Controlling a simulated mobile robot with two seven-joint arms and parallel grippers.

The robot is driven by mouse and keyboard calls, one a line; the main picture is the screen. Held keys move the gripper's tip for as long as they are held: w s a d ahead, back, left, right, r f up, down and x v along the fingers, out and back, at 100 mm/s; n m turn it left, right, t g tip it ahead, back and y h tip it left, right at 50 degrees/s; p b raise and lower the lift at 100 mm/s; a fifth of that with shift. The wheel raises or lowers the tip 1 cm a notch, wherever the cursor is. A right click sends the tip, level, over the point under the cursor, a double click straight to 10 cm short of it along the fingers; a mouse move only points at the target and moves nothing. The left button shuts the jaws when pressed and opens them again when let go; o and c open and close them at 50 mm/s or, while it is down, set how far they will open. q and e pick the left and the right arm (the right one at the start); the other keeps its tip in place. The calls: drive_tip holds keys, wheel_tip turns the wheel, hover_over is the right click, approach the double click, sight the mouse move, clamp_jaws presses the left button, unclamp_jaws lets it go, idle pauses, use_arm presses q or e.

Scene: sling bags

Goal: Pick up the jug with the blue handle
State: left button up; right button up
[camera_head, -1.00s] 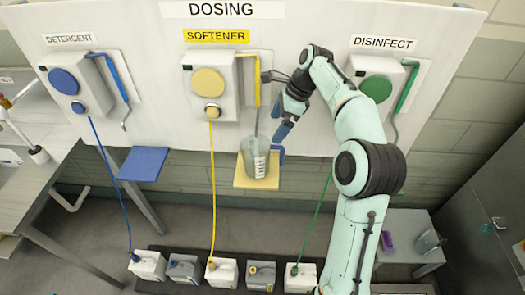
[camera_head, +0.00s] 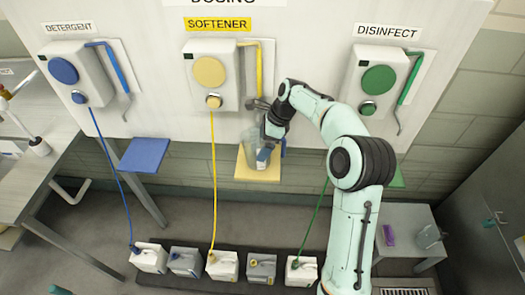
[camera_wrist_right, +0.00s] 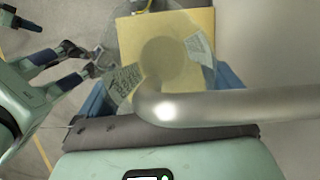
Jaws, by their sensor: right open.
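The clear jug (camera_head: 252,158) stands upright on the yellow shelf under the softener dispenser. Its body and printed labels show from above in the wrist view (camera_wrist_right: 180,30). A bit of its blue handle (camera_head: 283,149) seems to show at its right. My right gripper (camera_head: 265,150) points down at the jug's front right and covers part of it. In the wrist view its two blue fingers (camera_wrist_right: 163,97) are apart, with nothing visibly clamped between them. A bent metal tube hides the space there. A teal piece of my left arm shows at the lower left; its jaws are unclear.
The yellow shelf (camera_head: 243,172) holds the jug. The metal tube (camera_wrist_right: 230,106) crosses close above my right gripper. The dosing panel (camera_head: 310,60) stands behind. A blue shelf (camera_head: 145,155) is at the left. Canisters (camera_head: 222,266) with hoses stand in a row below.

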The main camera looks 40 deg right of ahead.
drive_tip(key=shift+f, duration=0.1)
drive_tip(key=shift+c, duration=0.3)
drive_tip(key=c, duration=0.7)
